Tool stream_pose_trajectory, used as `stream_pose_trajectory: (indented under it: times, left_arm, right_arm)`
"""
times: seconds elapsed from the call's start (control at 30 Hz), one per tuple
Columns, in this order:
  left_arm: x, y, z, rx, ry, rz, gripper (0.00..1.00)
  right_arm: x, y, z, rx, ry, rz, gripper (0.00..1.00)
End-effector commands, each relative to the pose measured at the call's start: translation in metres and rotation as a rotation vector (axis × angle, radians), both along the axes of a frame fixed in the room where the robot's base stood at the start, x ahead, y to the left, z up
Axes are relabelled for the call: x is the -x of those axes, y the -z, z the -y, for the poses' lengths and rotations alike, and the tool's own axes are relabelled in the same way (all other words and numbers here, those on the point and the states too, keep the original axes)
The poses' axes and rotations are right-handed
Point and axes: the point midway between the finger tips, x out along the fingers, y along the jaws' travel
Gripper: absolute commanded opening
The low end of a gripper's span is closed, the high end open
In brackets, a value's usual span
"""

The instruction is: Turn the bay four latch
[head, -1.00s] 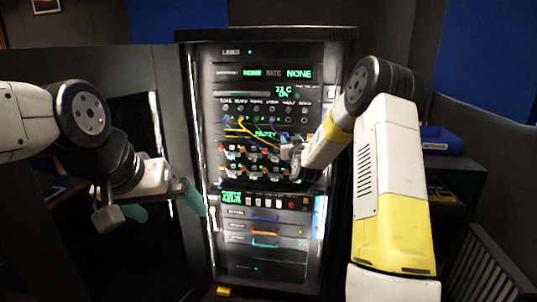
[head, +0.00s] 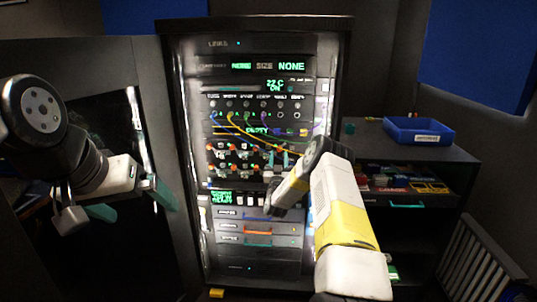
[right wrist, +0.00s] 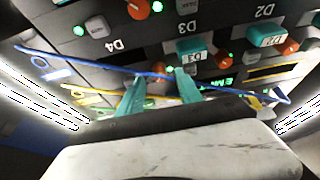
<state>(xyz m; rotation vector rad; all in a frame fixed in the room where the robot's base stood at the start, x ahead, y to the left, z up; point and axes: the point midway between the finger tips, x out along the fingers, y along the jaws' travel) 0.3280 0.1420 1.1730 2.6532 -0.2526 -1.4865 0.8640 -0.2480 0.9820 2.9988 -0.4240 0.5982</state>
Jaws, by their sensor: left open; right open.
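The rack panel (head: 263,118) faces me, with two rows of drive bays with orange knobs low on it. In the right wrist view the panel is upside down, with labels D4 (right wrist: 97,47), D3 and D2. An orange knob (right wrist: 138,9) shows at the top edge; I cannot tell for sure whether it is the bay four latch. Teal-handled drives sit at D3 (right wrist: 192,46) and D2 (right wrist: 277,38). My right gripper (right wrist: 161,82) is open, its teal fingers apart, close to the panel near D3. Contact is unclear. My left gripper (head: 130,202) is open and empty, left of the rack.
Blue and yellow cables (right wrist: 88,67) cross close to my right fingers. A cabinet (head: 440,155) with a blue bin (head: 419,131) stands right of the rack. An open rack door (head: 75,75) is at left, behind my left arm.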

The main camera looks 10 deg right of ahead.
Motion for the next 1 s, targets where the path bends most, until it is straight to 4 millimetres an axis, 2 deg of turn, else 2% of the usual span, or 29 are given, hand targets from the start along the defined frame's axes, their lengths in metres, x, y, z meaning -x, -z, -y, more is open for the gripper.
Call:
stream_pose_trajectory:
  times: [0.2,0.47,0.57,0.7,1.0]
  left_arm:
    - [0.0,0.0,0.0,0.0,0.0,0.0,1.0]
    - [0.0,0.0,0.0,0.0,0.0,0.0,1.0]
    - [0.0,0.0,0.0,0.0,0.0,0.0,1.0]
    - [0.0,0.0,0.0,0.0,0.0,0.0,1.0]
    - [0.0,0.0,0.0,0.0,0.0,0.0,1.0]
  right_arm:
    - [-0.018,-0.008,0.005,0.0,0.0,0.0,0.42]
    - [-0.019,-0.008,0.005,0.0,-0.001,-0.002,0.42]
    - [-0.019,-0.008,0.005,0.0,-0.001,-0.001,0.26]
    - [-0.019,-0.008,0.005,0.0,-0.001,-0.001,0.0]
    - [-0.019,-0.008,0.005,-0.013,-0.001,0.003,0.0]
